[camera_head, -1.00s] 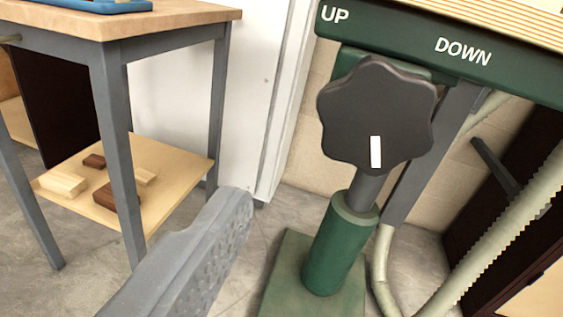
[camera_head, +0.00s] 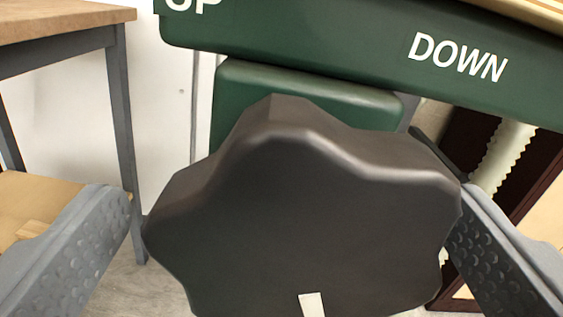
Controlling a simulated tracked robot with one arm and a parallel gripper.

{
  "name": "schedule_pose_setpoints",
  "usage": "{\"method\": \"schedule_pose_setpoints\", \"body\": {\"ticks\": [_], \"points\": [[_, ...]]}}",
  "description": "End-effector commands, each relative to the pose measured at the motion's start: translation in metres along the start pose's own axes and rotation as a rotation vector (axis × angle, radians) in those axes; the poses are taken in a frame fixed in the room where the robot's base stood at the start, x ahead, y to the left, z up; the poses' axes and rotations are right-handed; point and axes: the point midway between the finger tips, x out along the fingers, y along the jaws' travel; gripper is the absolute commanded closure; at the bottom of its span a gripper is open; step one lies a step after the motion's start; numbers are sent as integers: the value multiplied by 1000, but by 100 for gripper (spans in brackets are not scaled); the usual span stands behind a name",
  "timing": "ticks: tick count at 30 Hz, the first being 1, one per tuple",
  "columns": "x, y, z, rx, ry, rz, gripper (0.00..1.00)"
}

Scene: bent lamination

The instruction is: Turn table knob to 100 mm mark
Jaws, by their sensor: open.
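The table knob (camera_head: 300,210) is a large dark lobed knob that fills the middle of the view. A white mark (camera_head: 312,304) shows on its face at the bottom edge of the picture. My gripper (camera_head: 290,240) is open, with one grey studded finger on the left and one on the right of the knob. The right finger is very close to the knob's edge; I cannot tell whether it touches. The green table rail (camera_head: 330,40) above carries the words UP and DOWN. No millimetre scale is visible, and the knob's shaft is hidden.
A workbench with grey legs (camera_head: 122,110) and a wooden lower shelf (camera_head: 30,205) stands at the left. A pale ribbed hose (camera_head: 500,155) and a dark panel are at the right, behind the finger. A white wall is behind.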

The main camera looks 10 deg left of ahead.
Motion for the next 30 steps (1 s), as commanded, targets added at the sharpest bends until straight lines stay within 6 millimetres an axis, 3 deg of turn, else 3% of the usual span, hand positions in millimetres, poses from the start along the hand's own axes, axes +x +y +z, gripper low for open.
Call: {"method": "schedule_pose_setpoints", "body": {"ticks": [11, 12, 16, 17, 30], "points": [[-1, 12, 2, 0, -4, 24, 3], [-2, 13, 2, 0, -4, 25, 6], [-2, 14, 3, 0, -5, 26, 42], [-2, 14, 3, 0, -5, 26, 47], [-2, 15, 2, 79, -6, 26, 46]]}}
